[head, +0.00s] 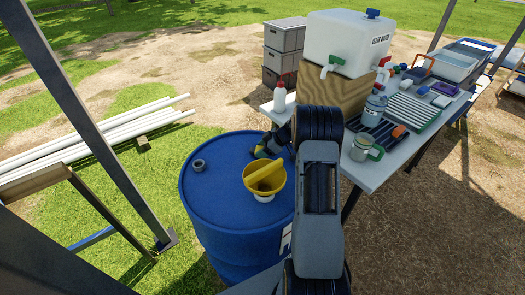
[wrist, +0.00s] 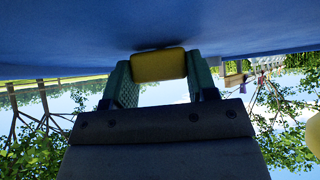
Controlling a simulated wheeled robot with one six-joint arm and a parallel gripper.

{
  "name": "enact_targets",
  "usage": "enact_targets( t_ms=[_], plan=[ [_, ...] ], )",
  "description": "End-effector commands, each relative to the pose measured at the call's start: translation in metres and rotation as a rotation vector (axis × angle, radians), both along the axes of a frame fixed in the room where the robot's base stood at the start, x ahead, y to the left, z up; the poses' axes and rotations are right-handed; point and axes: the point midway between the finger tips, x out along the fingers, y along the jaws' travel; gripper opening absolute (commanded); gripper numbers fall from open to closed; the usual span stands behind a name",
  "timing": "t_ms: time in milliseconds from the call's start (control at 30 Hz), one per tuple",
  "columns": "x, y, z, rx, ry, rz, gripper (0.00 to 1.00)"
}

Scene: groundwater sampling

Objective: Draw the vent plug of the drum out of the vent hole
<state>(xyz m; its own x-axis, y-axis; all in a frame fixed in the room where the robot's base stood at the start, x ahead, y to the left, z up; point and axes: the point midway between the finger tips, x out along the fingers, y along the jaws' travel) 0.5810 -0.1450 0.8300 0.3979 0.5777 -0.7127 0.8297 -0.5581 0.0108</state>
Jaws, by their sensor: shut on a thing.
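The blue drum (head: 225,205) stands upright left of my arm in the head view. Its lid also fills the top of the wrist view (wrist: 60,35), which is upside down. The yellow vent plug (wrist: 158,66) sits between the two green finger pads of my gripper, which is shut on it. The plug is right at the lid with a dark shadow beside it; the vent hole is hidden, and I cannot tell how deep the plug sits. In the head view my gripper (head: 266,149) is low over the lid's far right part, partly hidden by my arm.
A yellow funnel (head: 264,180) stands on the lid just in front of my gripper. A grey cap (head: 198,165) lies on the lid's left. A table (head: 395,165) with a water container (head: 345,42), a jug (head: 362,148) and trays stands close on the right.

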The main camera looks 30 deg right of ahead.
Motion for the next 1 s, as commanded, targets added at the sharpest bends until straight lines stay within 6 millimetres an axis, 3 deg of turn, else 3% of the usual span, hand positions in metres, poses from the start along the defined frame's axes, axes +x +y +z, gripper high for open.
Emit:
enact_targets(
  t_ms=[33,500,533,600,833,1000],
  plan=[
    [-0.0034,0.0007,-0.0120,-0.002,0.016,0.001,0.33],
    [-0.0047,0.0008,-0.0166,-0.004,0.019,0.002,0.33],
    [-0.0046,0.0008,-0.0166,-0.005,0.018,0.003,0.54],
    [-0.0046,0.0008,-0.0168,-0.004,0.019,0.002,0.61],
    [-0.0047,0.0011,-0.0168,-0.003,0.019,0.003,0.82],
    [-0.0048,0.0021,-0.0168,-0.002,0.020,0.004,0.82]
  ],
)
